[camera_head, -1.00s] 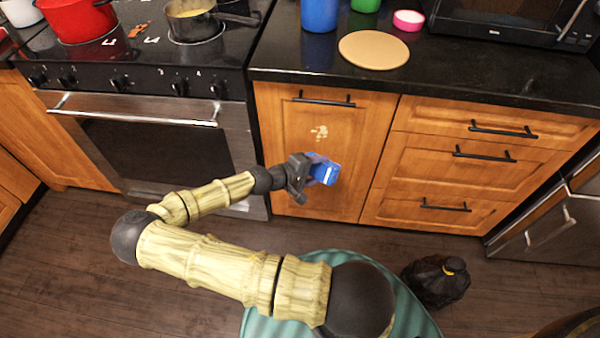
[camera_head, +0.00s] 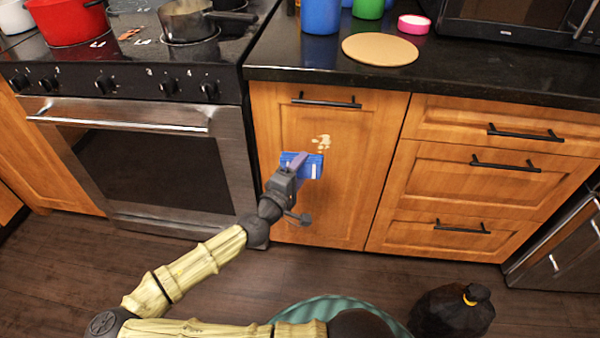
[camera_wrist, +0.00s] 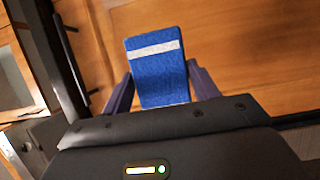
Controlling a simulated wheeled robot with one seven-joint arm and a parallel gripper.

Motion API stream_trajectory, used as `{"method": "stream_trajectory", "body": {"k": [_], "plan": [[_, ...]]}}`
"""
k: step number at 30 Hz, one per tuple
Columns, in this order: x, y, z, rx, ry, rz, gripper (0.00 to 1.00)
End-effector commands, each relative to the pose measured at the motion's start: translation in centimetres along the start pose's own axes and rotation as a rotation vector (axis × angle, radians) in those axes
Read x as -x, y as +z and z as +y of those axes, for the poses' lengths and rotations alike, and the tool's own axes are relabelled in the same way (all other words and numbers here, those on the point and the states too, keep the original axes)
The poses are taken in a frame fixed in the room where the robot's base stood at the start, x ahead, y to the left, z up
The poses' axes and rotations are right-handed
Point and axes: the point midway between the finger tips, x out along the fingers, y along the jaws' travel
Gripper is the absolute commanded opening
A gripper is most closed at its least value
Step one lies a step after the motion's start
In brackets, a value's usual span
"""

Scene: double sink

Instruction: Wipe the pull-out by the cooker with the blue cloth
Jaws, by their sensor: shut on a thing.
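The pull-out (camera_head: 345,195) is a tall wooden front with a black bar handle (camera_head: 326,101) near its top, right of the cooker (camera_head: 145,160). A pale, blotchy stain (camera_head: 321,142) marks its upper middle. My gripper (camera_head: 291,170) is shut on the blue cloth (camera_head: 313,167), just below and left of the stain. In the wrist view the blue cloth (camera_wrist: 157,68), with a white stripe, stands up between the two purple fingers of my gripper (camera_wrist: 162,92). Wood lies behind it. I cannot tell whether the cloth touches the front.
Drawers with black handles (camera_head: 515,165) are right of the pull-out. The dark counter (camera_head: 440,75) above holds a round board (camera_head: 380,49) and cups. A black bag (camera_head: 448,312) and a teal ribbed thing (camera_head: 310,307) are on the floor.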

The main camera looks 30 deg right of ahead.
Motion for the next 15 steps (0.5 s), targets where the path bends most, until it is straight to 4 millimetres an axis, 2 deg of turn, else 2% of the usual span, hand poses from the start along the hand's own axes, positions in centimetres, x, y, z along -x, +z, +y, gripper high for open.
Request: {"method": "stream_trajectory", "body": {"k": [8,15], "plan": [[-0.8,-0.3,-0.1,0.0,-0.001,-0.001,0.41],[-2.8,-1.1,-0.1,0.0,-0.002,-0.002,0.41]]}}
